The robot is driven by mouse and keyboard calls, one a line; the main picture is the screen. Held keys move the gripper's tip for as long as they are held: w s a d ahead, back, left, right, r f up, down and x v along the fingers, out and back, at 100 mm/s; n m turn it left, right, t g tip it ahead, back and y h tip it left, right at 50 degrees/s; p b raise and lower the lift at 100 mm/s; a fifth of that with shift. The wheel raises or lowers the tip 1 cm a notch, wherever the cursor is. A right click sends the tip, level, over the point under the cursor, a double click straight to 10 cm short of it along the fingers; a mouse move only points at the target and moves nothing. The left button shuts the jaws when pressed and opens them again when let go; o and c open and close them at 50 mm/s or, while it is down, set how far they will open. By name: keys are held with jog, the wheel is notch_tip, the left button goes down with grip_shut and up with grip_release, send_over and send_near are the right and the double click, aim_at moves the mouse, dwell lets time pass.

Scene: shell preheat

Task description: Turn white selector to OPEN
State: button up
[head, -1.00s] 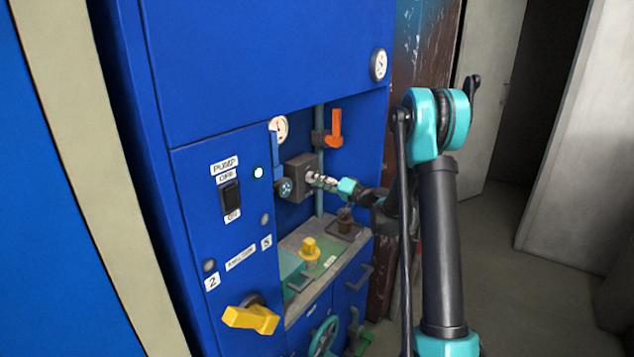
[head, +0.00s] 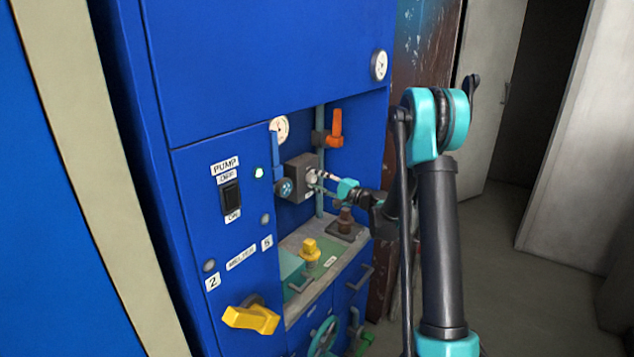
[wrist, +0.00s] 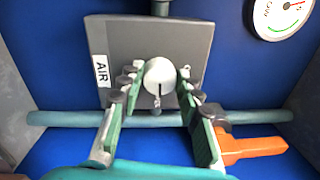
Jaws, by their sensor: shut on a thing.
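The white selector (wrist: 160,82) is a round knob with a dark slot or pointer mark, on the front of a grey box (wrist: 203,38) labelled AIR in the wrist view. The box (head: 300,172) sits in the recess of the blue cabinet in the head view. My gripper (wrist: 160,90) has its two green-padded fingers on either side of the knob and is shut on it. The gripper (head: 326,180) also shows in the head view, reaching the box from the right. No OPEN label can be read.
An orange lever (head: 335,130) is right of the box, close to my right finger in the wrist view. A gauge (head: 280,128) is above. A yellow valve (head: 310,250) stands on the shelf below. The PUMP switch (head: 230,197) is further left.

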jog(key=shift+m, duration=0.3)
jog(key=o, duration=1.2)
jog(key=shift+c, duration=0.2)
jog(key=r+v, duration=0.1)
jog(key=v, duration=1.1)
jog(key=shift+f, duration=0.55)
jog(key=shift+s, duration=0.1)
